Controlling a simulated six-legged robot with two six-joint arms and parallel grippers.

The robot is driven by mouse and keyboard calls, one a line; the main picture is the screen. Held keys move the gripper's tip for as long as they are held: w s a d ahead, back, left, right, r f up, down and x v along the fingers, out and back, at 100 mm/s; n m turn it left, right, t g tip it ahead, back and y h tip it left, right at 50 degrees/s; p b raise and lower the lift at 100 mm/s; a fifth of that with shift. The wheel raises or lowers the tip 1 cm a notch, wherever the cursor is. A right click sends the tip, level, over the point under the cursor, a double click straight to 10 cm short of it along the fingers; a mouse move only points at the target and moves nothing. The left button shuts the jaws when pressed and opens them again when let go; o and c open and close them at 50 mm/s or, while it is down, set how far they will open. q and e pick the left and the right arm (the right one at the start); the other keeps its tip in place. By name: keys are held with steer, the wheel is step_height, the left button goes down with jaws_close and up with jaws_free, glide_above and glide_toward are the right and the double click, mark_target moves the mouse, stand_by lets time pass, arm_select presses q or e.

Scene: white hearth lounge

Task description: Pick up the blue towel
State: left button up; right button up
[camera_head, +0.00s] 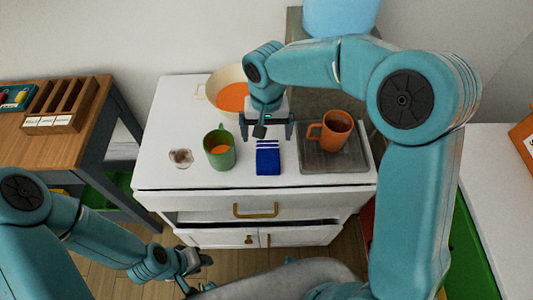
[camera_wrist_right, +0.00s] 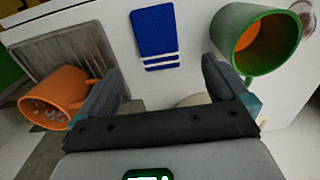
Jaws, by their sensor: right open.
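The blue towel (camera_head: 268,160), folded with white stripes at its far end, lies flat on the white cabinet top (camera_head: 200,180). It also shows in the right wrist view (camera_wrist_right: 154,32), beyond the fingertips. My right gripper (camera_head: 266,128) is open and empty above the cabinet, just behind the towel and apart from it. In the right wrist view my right gripper (camera_wrist_right: 163,75) shows its two fingers spread wide. My left gripper (camera_head: 190,272) is low in front of the cabinet, away from the towel; its jaw opening is unclear.
A green mug (camera_head: 219,156) and a small glass (camera_head: 181,157) stand left of the towel. An orange mug (camera_head: 335,128) stands on a grey tray (camera_head: 340,165) to its right. A pot of orange liquid (camera_head: 233,97) is behind. The cabinet front edge is clear.

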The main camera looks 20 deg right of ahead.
glide_above(268, 154)
step_height(268, 154, down, 4)
steer(key=shift+s+f, duration=0.1)
step_height(268, 154, down, 5)
steer(key=shift+f+p, duration=0.1)
steer(key=shift+p, duration=0.2)
steer(key=shift+f, duration=0.3)
steer(key=c, duration=0.7)
steer(key=shift+r, duration=0.1)
steer(key=c, duration=0.3)
